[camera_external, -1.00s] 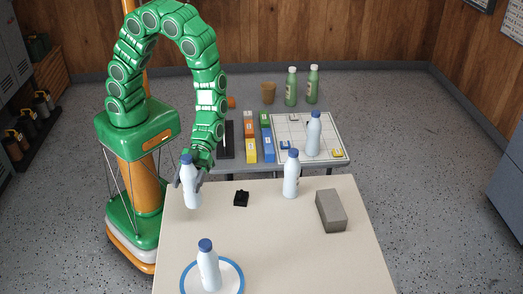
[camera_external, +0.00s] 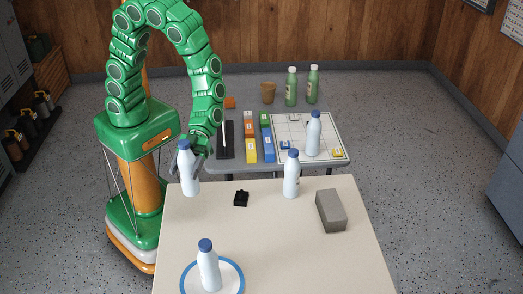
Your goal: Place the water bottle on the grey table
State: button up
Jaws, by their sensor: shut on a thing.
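My gripper (camera_external: 197,157) is shut on a white water bottle (camera_external: 187,174) with a blue cap. It holds the bottle nearly upright at the far left corner of the cream table; whether its base is clear of the top is hard to tell. The grey table (camera_external: 234,167) stands behind the cream table. A similar bottle (camera_external: 313,134) stands on the white gridded board on the grey table. Another bottle (camera_external: 291,175) stands on the cream table near its far edge. A third (camera_external: 209,268) stands on a blue-rimmed plate (camera_external: 238,274) in front.
The cream table (camera_external: 270,245) also bears a small black object (camera_external: 241,198) and a grey block (camera_external: 331,211).

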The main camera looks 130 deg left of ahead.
aim_at(181, 145)
notch_tip(181, 145, up, 10)
jog(key=shift+f, duration=0.2)
jog(key=w+a+r+n+t+y, duration=0.4)
jog(key=w+a, duration=0.4)
jog(key=a, duration=0.4)
jog(key=w+a+r+n+t+y, duration=0.1)
jog(key=w+a+n+t+y, duration=0.3)
jog(key=w+a, duration=0.7)
jog(key=s+a+n+y, duration=0.3)
jog(key=a+n+y, duration=0.45)
jog(key=a, duration=1.35)
jog(key=s+a+f+n+g+y, duration=0.2)
jog(key=s+a+n+y, duration=0.3)
jog(key=a, duration=0.5)
jog(key=s+a+f+n+g+y, duration=0.3)
jog(key=s+a, duration=0.5)
jog(key=a, duration=0.3)
notch_tip(181, 145, down, 21)
jog(key=shift+s+a, duration=0.25)
jog(key=shift+s, duration=0.05)
